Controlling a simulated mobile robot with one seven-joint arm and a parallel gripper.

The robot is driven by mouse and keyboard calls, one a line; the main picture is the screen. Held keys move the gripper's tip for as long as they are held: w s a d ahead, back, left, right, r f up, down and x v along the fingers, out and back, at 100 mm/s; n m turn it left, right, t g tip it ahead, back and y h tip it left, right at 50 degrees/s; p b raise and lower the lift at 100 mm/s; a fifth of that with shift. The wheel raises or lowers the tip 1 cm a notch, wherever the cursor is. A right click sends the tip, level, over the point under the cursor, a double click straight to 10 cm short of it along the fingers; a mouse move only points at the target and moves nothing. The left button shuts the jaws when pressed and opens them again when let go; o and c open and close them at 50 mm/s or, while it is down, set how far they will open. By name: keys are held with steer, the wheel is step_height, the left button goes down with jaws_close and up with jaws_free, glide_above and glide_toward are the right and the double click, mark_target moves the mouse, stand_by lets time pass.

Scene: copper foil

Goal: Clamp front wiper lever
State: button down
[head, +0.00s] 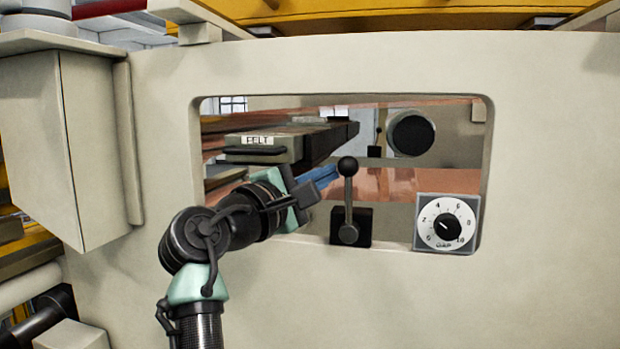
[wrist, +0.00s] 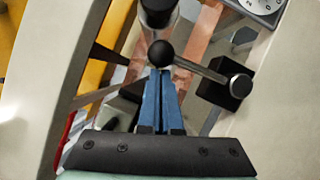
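The wiper lever is a grey rod with a black ball knob (head: 347,166) on top and a black block (head: 351,227) at its foot. It stands nearly upright at the lower edge of the window opening. In the wrist view the ball knob (wrist: 160,53) is at the fingertips, and the rod (wrist: 203,70) runs right to its pivot. My gripper (head: 335,171) reaches in from the left, its blue fingers ending just left of the upper rod. In the wrist view the fingers (wrist: 160,75) lie side by side with only a thin line between them. I cannot tell whether they touch the knob.
A dial (head: 446,223) sits right of the lever. A block labelled FELT (head: 257,141) lies behind the opening on the left, above copper foil (head: 390,182). A second, smaller lever (head: 378,131) stands farther back. The cream panel (head: 560,150) surrounds the opening.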

steer(key=shift+s+d+r+m+g, duration=0.15)
steer(key=shift+s+d+m+g, duration=0.05)
steer(key=shift+d+m, duration=0.35)
steer(key=shift+s+d+r+m+g, duration=0.1)
steer(key=shift+s+d+m+g, duration=0.1)
steer(key=shift+d+m, duration=0.3)
steer(key=shift+y, duration=0.3)
steer(key=shift+w+p, duration=0.1)
steer(key=shift+p, duration=0.2)
